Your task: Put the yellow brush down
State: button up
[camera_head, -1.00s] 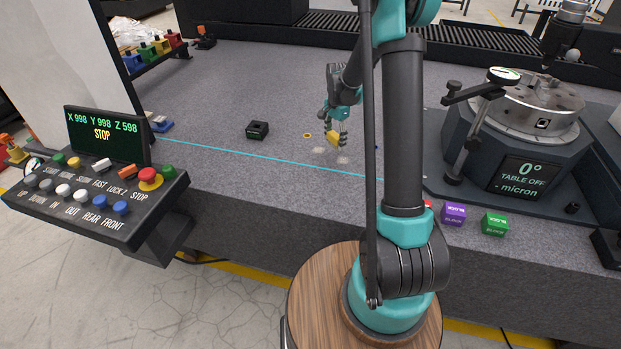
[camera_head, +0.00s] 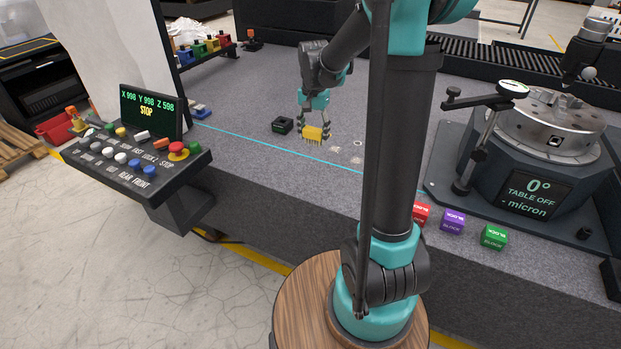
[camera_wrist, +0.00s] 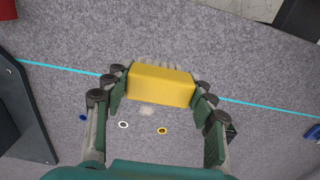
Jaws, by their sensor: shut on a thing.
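The yellow brush (camera_head: 315,132) is a small block with bristles pointing down. My gripper (camera_head: 313,124) is shut on it, with one finger at each end. In the wrist view the yellow brush (camera_wrist: 160,84) sits level between the two fingers of my gripper (camera_wrist: 160,90), and pale bristle tips show past its far edge. The brush is over the grey granite bed (camera_head: 260,90), near the cyan line. I cannot tell whether the bristles touch the surface.
A black open box (camera_head: 283,125) stands just left of the brush. Pale spots (camera_head: 357,158) lie to its right. Red (camera_head: 421,213), purple (camera_head: 452,221) and green (camera_head: 494,237) blocks line the front edge. A rotary table (camera_head: 540,150) stands at the right. Granite behind the gripper is clear.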

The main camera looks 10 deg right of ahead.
aim_at(315, 139)
notch_tip(315, 139, down, 17)
jog(key=shift+r, duration=0.2)
jog(key=shift+f, duration=0.15)
dwell(0.3)
jog(key=o, duration=1.1)
notch_tip(315, 139, up, 12)
jog(key=shift+r, duration=0.1)
jog(key=shift+s+d+r, duration=0.15)
jog(key=shift+s, duration=0.25)
jog(key=s+d+f+n+t, duration=0.1)
jog(key=s+n, duration=0.1)
jog(key=s, duration=0.5)
jog(key=s+d+f+n+t, duration=0.1)
jog(key=s+n, duration=0.1)
jog(key=s, duration=0.5)
jog(key=s+d+f+n+t, duration=0.1)
jog(key=s+n+t, duration=0.1)
jog(key=s, duration=0.5)
jog(key=shift+s+d+f+n, duration=0.15)
jog(key=shift+d+n, duration=0.25)
jog(key=shift+n, duration=0.2)
